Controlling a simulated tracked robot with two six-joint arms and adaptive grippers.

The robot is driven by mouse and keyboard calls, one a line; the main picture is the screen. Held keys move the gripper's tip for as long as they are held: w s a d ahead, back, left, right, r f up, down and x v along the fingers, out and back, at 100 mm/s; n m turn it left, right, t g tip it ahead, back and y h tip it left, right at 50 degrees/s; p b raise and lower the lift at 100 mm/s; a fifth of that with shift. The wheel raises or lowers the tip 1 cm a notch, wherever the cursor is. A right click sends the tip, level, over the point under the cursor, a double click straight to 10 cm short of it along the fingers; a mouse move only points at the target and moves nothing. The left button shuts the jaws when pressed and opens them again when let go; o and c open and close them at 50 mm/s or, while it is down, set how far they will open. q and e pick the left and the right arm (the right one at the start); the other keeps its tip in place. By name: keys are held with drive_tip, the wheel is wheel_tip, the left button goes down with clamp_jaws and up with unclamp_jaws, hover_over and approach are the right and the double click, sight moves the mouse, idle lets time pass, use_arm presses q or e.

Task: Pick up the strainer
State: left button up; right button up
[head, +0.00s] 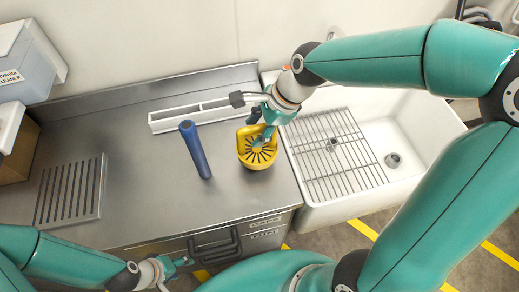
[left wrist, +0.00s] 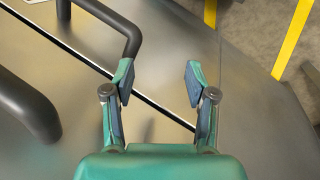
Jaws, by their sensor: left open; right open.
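The yellow strainer (head: 257,160), a round cup with a slotted bottom and a raised back, stands on the steel counter left of the sink. My right gripper (head: 260,128) is open at the strainer's back, with its fingers by the raised rim and one finger reaching over the inside. Whether it touches the rim cannot be told. My left gripper (head: 180,272) is low in front of the counter, beside the dark drawer handle. In the left wrist view it (left wrist: 157,82) is open and empty before the steel front.
The white sink (head: 415,125) with a wire rack (head: 335,160) is at the right. A slotted drain plate (head: 70,190) is at the left; counter between is clear.

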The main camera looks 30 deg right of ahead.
clamp_jaws()
drive_tip(key=shift+r, duration=0.15)
idle(0.4)
